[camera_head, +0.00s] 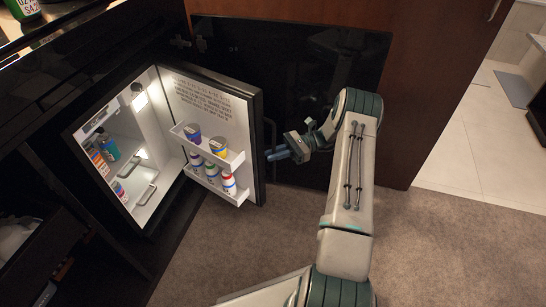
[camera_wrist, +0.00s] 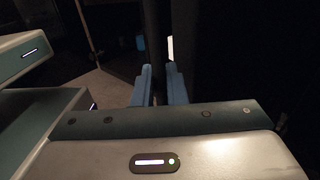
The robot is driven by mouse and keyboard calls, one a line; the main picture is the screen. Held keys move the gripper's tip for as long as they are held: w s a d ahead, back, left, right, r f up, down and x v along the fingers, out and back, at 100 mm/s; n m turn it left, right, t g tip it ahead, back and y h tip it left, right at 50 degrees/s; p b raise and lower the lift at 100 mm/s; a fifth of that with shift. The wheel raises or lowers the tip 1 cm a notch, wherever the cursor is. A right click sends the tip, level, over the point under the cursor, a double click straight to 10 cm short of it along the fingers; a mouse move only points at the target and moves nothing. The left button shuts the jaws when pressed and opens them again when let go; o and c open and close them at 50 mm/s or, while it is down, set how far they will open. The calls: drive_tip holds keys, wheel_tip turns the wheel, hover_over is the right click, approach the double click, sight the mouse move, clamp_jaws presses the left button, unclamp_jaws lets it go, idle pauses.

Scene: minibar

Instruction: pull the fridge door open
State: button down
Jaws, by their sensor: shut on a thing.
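The fridge door (camera_head: 254,105) stands open in the head view, swung out from the lit fridge (camera_head: 140,165), with its inner side and its racks facing the camera. A dark handle (camera_head: 269,130) shows at the door's free edge, on the outer side. My gripper (camera_head: 272,155) is at this handle's lower part, its blue fingers pointing left toward the door. In the wrist view the two blue fingertips (camera_wrist: 159,88) are close together around a dark upright bar. The gripper is shut on the handle. The exact contact is dark and hard to see.
Several small jars and cans stand in the door racks (camera_head: 212,183). Bottles (camera_head: 107,147) stand on the fridge shelves. A dark panel (camera_head: 310,50) and brown wooden cabinet (camera_head: 425,90) are behind my arm. Carpet floor (camera_head: 240,245) is clear in front of the door.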

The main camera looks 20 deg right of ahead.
sight(275, 141)
drive_tip(key=shift+w+a+r, duration=0.1)
drive_tip(key=shift+w, duration=0.2)
drive_tip(key=c, duration=1.6)
unclamp_jaws()
drive_tip(key=shift+a, duration=0.1)
drive_tip(key=shift+s+d, duration=0.1)
drive_tip(key=shift+d, duration=0.1)
wheel_tip(275, 141, up, 5)
drive_tip(key=p, duration=0.3)
drive_tip(key=shift+d, duration=0.1)
drive_tip(key=s+d+r+p, duration=0.3)
drive_tip(key=s+d+r, duration=0.3)
drive_tip(key=s+d, duration=0.1)
drive_tip(key=shift+s+d, duration=0.2)
drive_tip(key=shift+d, duration=0.7)
